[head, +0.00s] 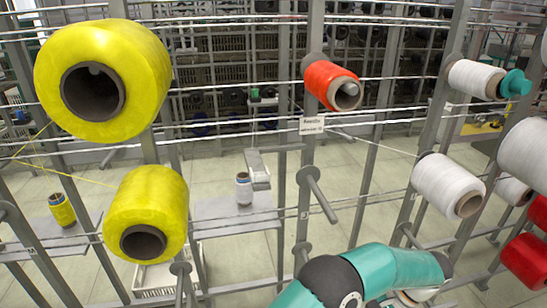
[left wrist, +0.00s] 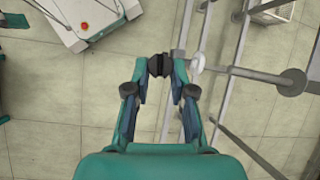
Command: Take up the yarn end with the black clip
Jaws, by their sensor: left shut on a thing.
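In the left wrist view, my left gripper (left wrist: 160,72) is shut on a small black piece, which looks like the black clip (left wrist: 158,64). The clip sits between the two fingertips. A small white piece (left wrist: 196,62) shows just right of the right fingertip; I cannot tell if it touches. A thin yellow yarn (head: 65,176) runs at the left of the head view, near the lower yellow bobbin (head: 165,195). I cannot make out a yarn end. My right gripper is not seen.
A large yellow bobbin (head: 150,75), a red bobbin (head: 321,78) and white bobbins (head: 435,182) sit on pegs of a grey rack. An empty peg (head: 322,198) sticks out mid-rack. Grey bars (left wrist: 230,130) stand right of my left gripper; a white machine (left wrist: 88,18) lies upper left.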

